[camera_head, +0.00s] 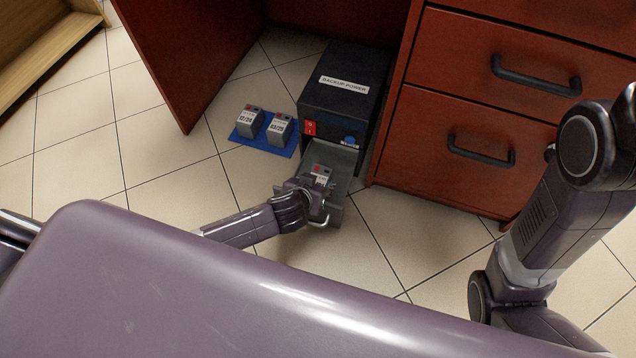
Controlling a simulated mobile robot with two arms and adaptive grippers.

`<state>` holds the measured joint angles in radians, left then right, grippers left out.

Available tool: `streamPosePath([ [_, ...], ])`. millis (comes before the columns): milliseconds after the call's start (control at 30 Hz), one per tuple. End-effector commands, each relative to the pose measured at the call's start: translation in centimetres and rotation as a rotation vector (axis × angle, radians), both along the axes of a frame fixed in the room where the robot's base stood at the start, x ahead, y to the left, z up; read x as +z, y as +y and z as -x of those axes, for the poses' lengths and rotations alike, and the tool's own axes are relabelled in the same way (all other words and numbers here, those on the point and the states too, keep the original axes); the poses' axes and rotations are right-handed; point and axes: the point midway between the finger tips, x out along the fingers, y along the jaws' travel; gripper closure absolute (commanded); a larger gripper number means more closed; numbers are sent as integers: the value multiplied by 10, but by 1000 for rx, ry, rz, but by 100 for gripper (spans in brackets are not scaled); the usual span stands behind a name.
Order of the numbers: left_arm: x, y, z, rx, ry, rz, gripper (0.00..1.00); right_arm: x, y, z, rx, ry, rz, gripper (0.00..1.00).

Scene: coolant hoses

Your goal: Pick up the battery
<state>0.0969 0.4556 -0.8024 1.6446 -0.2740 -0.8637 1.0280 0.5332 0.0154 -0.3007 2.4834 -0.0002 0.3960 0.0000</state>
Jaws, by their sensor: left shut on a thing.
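A small grey battery (321,173) with red and dark marks on top shows at the open tray (345,161) of the black box labelled "BACKUP POWER" (344,84). My left gripper (313,191) reaches in from the left and is shut on this battery; its fingers hide the battery's lower part. I cannot tell whether the battery is clear of the tray. Two similar batteries stand upright on a blue mat (262,145) left of the box: one labelled 12/24 (249,121) and one labelled 03/25 (279,131). My right gripper is not in view.
The box stands on the tiled floor under a red-brown desk, between its side panel (185,60) and a drawer unit (480,150) with dark handles. A wooden shelf (45,50) is at the upper left. Floor left of the mat is clear.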

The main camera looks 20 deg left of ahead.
Motion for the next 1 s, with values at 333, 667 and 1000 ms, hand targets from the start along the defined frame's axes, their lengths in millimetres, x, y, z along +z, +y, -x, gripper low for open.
streamPosePath([
  [333, 20, -1, -3, -1, -8, 5, 100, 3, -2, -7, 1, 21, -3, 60],
  [667, 75, -1, -3, 0, -10, 5, 100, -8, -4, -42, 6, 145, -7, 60],
  [1000, 140, -1, -3, -1, -11, 5, 100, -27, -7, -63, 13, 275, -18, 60],
])
